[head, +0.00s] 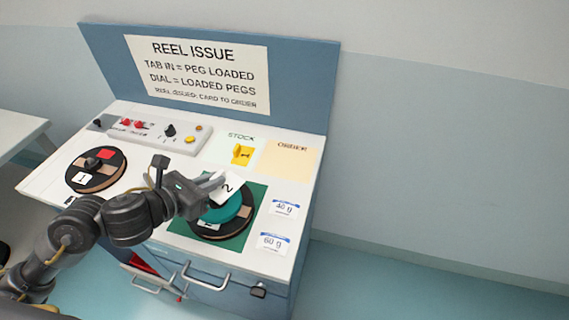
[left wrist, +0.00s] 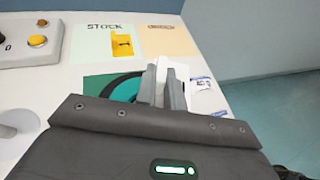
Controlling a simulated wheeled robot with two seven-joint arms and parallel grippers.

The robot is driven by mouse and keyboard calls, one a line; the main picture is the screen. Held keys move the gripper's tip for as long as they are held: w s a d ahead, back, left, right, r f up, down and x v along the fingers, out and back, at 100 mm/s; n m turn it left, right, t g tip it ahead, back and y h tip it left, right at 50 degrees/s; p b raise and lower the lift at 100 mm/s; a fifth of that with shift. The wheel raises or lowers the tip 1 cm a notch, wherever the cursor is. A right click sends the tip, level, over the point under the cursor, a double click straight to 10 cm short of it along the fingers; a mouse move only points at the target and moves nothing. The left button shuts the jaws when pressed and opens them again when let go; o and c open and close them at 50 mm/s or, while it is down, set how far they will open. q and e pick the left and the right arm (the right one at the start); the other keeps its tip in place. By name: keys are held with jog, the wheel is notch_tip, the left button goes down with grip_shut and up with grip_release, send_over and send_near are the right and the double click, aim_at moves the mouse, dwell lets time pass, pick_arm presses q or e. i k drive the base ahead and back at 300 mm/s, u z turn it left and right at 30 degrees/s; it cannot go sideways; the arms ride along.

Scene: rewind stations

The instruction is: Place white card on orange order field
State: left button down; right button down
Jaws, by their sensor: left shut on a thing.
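My left gripper (head: 210,184) is shut on a white card (head: 228,188) marked 2. It holds the card above the teal reel (head: 229,211), which sits on a dark disc on the green mat (head: 258,191). In the left wrist view, the card (left wrist: 161,74) stands edge-on between the fingers (left wrist: 162,92). The pale orange order field (head: 291,158) lies behind and to the right of the card, and it looks bare apart from its printed label. It also shows in the left wrist view (left wrist: 172,43). My right gripper is not in view.
A control box (head: 158,133) with knobs and buttons is at the back left. Labels for 40 g (head: 285,208) and 60 g (head: 272,243) lie at right.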

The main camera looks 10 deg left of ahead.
aim_at(287, 162)
jog(key=k, duration=0.5)
jog(key=z, duration=2.6)
jog(key=k, duration=1.15)
jog(key=u, duration=1.45)
jog(key=i, duration=1)
